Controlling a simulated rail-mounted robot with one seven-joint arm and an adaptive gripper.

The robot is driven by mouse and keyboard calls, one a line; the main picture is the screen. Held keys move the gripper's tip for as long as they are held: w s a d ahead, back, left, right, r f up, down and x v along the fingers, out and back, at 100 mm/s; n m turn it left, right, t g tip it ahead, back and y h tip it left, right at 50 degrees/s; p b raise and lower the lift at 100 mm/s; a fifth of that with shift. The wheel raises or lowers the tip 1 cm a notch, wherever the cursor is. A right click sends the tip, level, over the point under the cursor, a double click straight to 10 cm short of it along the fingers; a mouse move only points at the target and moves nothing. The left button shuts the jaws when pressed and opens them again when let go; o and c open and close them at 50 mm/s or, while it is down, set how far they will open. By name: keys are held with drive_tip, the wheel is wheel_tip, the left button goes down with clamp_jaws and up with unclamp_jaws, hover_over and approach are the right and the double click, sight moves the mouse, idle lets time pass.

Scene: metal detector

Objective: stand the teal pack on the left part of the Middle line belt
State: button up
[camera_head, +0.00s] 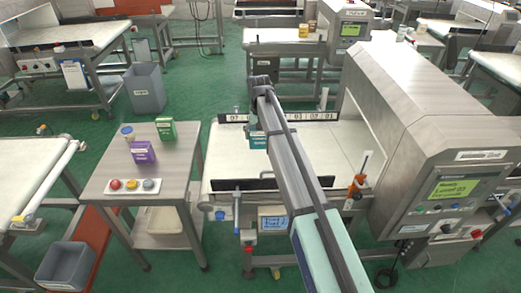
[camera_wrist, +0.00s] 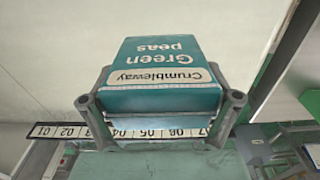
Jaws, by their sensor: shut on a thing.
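The teal pack (camera_wrist: 160,75), labelled "Crumbleway Green peas", is between the two fingers of my gripper (camera_wrist: 160,101) in the wrist view, its lettering upside down there. My gripper is shut on it. In the head view the pack (camera_head: 258,140) shows partly, over the left part of the white belt (camera_head: 225,155), near the numbered strip (camera_head: 232,118) at the belt's far edge. My arm hides much of the pack and gripper there. I cannot tell whether the pack touches the belt.
A side table (camera_head: 110,180) at left holds a purple pack (camera_head: 143,153), a green pack (camera_head: 166,130), a small jar (camera_head: 127,132) and a button tray. The metal detector housing (camera_head: 415,120) stands right. Belt around the pack looks clear.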

drive_tip(key=shift+f+p, duration=0.8)
drive_tip(key=shift+f, duration=3.65)
drive_tip(key=shift+f, duration=0.2)
drive_tip(key=o, duration=1.1)
drive_tip(key=shift+r, duration=0.15)
wheel_tip(320, 180, up, 12)
drive_tip(key=b, duration=0.3)
drive_tip(key=shift+r, duration=0.1)
